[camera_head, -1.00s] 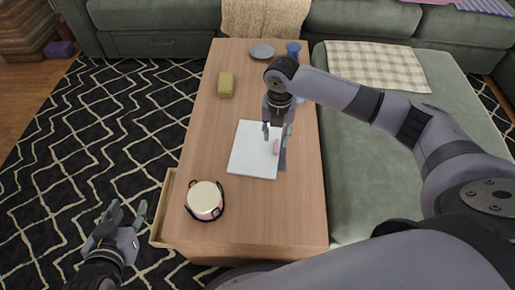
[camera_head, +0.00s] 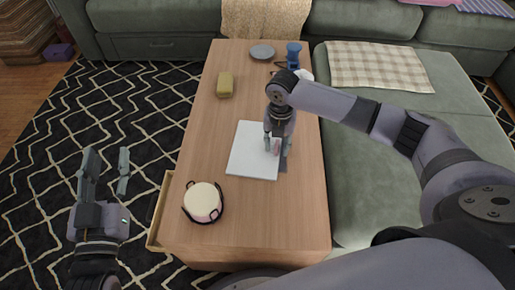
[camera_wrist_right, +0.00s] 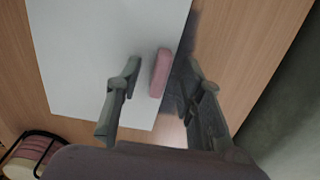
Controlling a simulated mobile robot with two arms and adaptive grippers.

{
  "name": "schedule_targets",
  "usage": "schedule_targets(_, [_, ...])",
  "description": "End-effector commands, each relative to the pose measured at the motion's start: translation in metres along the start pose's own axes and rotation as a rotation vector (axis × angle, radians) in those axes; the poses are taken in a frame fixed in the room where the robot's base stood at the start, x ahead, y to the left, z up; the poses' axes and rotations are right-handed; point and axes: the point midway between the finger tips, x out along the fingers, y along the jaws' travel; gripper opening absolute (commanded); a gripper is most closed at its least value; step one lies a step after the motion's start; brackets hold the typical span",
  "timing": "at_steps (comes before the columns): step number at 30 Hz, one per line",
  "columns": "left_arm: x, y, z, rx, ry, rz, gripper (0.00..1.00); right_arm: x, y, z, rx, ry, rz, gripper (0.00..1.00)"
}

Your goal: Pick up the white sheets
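The white sheets (camera_head: 252,155) lie flat as a stack on the wooden table; they also show in the right wrist view (camera_wrist_right: 95,60). A small pink block (camera_wrist_right: 160,73) rests on the sheets near their right edge. A dark grey flat thing (camera_wrist_right: 182,85) shows beside that edge, partly under it. My right gripper (camera_head: 279,150) is low over this edge, fingers apart and pointing down. In the wrist view its fingers are on either side of the pink block; contact cannot be told. My left gripper (camera_head: 106,165) is open and empty over the rug, left of the table.
A cream round container with dark handles (camera_head: 203,201) stands near the table's front. A yellow block (camera_head: 225,85), a grey plate (camera_head: 262,52) and a blue object (camera_head: 293,54) are farther back. An open drawer (camera_head: 157,225) sticks out left. The green sofa (camera_head: 365,170) borders the right.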

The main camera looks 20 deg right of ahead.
Motion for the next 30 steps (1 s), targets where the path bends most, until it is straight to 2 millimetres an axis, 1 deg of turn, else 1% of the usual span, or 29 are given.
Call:
schedule_targets(5, [0.0001, 0.0001, -0.0003, 0.0, 0.0, 0.0, 0.4, -0.0001, 0.0, -0.0001, 0.0, 0.0, 0.0, 0.35])
schedule_targets(21, [0.0001, 0.0, -0.0003, 0.0, -0.001, 0.0, 0.4, -0.0002, -0.0003, 0.0, 0.0, 0.0, -0.001, 0.0])
schedule_targets(30, [0.0001, 0.0, -0.0003, 0.0, -0.001, 0.0, 0.4, -0.0002, -0.0003, 0.0001, 0.0, 0.0, -0.001, 0.0])
